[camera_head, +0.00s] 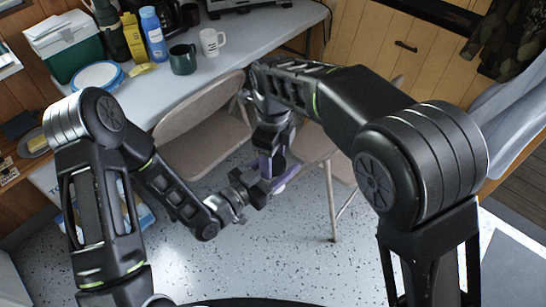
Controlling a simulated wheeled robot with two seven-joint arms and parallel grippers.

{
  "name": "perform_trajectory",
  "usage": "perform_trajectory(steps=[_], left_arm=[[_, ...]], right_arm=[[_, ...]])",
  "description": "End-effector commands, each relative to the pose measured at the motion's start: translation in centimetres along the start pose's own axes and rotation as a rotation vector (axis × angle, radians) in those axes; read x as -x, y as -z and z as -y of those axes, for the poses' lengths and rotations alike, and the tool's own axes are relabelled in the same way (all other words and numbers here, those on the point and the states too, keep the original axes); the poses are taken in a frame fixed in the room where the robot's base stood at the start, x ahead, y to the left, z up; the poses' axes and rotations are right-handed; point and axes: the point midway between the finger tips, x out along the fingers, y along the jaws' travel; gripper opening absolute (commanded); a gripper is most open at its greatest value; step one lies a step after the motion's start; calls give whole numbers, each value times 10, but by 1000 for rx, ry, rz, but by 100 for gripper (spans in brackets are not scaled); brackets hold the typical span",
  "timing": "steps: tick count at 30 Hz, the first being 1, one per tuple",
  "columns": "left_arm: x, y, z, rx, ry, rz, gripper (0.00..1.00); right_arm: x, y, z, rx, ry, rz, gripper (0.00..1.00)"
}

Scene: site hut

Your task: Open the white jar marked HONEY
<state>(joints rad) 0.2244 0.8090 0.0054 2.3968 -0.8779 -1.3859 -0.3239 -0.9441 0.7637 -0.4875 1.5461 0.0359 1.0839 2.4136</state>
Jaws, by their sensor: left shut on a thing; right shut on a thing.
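A small white patch of the jar (279,188) shows between my two grippers, in mid-air over the floor. Most of the jar is hidden, and no HONEY marking can be read. My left gripper (266,187) reaches in from the left and is shut on the jar from the side. My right gripper (273,165) points down from above and is shut at the top of the jar. Its fingers hide what they grip, so I cannot tell whether the lid is loose. Purple parts show at both grippers.
The pale table (215,75) holds a green cup (183,60), a white mug (211,42), a blue bottle (153,33), a yellow carton (133,38) and a green-and-white cooler (64,46). Folding chairs (205,135) stand behind my grippers. Speckled floor (280,255) lies open below.

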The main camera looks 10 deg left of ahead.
Motion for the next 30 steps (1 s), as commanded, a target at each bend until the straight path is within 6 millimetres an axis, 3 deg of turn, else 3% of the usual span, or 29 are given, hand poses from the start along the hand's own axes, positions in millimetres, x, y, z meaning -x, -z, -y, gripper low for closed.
perform_trajectory(steps=[7,8,15,23,30], left_arm=[[0,0,0,0,0,0,0],[0,0,0,0,0,0,0],[0,0,0,0,0,-1,0],[0,1,0,-1,0,-2,0],[0,0,0,-1,0,-1,0]], right_arm=[[0,0,0,8,1,0,9],[0,0,0,8,1,0,60],[0,0,0,7,1,0,80],[2,0,0,7,0,0,80],[28,-2,-1,8,1,4,80]])
